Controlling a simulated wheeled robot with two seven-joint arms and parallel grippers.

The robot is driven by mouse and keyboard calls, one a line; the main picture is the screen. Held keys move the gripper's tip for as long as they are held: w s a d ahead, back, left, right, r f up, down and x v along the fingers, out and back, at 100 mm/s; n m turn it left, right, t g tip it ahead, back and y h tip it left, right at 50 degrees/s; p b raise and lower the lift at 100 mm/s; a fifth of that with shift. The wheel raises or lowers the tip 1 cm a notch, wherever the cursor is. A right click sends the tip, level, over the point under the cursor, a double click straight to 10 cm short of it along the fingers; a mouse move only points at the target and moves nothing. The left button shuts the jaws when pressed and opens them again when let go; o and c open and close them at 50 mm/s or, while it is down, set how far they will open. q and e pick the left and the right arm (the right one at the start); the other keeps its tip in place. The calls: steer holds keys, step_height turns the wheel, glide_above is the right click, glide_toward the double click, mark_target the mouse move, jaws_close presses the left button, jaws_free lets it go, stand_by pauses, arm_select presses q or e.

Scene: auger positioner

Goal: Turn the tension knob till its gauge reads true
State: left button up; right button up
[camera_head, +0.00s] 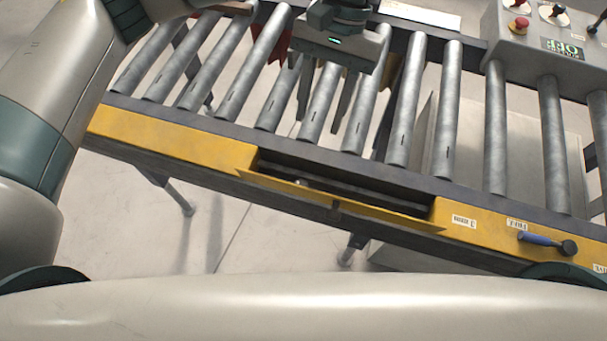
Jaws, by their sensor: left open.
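No knob that I can tell for sure as the tension knob is in view, and no gauge reading can be made out. A blue-handled lever with a black round hub (567,247) sits on the yellow side rail at the lower right. A grey control panel (510,50) at the top right carries a red button (519,25) and black knobs (559,10) on pale plates. My left gripper (322,108) hangs over the conveyor rollers at top centre, fingers apart and empty, well left of the panel and lever. My right gripper is out of view.
Several grey rollers (448,110) span the conveyor. The yellow side rail (175,143) has a long open slot with a lowered flap (385,218) at its middle. Small labels sit right of the slot.

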mark_target(302, 183)
arm_select(q)
steer(key=p+x, duration=0.7)
steer(key=x, duration=0.8)
steer(key=shift+s+f+p, duration=0.15)
steer(key=shift+s+p, duration=0.05)
steer(key=shift+p, duration=0.1)
steer(key=shift+s+a+f, duration=0.1)
steer(key=shift+s+f, duration=0.05)
steer(key=shift+f, duration=0.5)
steer(key=c, duration=1.1)
steer(key=shift+o, duration=0.2)
